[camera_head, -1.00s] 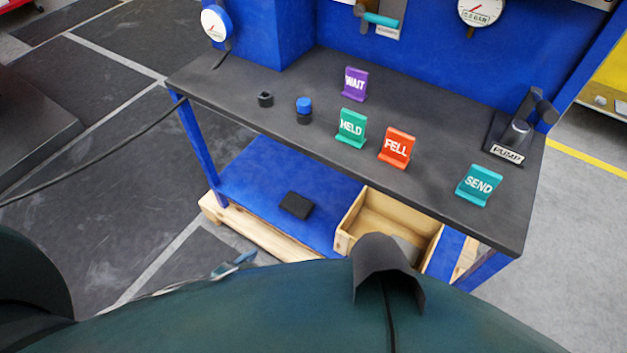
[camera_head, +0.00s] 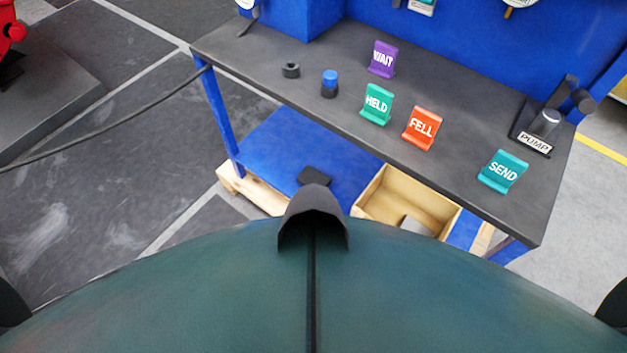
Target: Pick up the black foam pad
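The black foam pad (camera_head: 314,175) appears to be the flat dark piece lying on the blue lower shelf (camera_head: 271,143) under the bench. It is left of the open wooden box. Its near part is hidden behind my own dark green body at the bottom of the head view. Neither of my grippers shows in this view. Only dark rounded parts at the lower left and lower right edges, likely mine, can be seen.
The dark bench top (camera_head: 440,165) bears several signs, a PUMP lever (camera_head: 545,122), a blue-capped button (camera_head: 329,82) and a small black piece (camera_head: 290,70). The wooden box (camera_head: 376,203) holds a grey item (camera_head: 415,226). A cable (camera_head: 95,112) runs to the bench's left.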

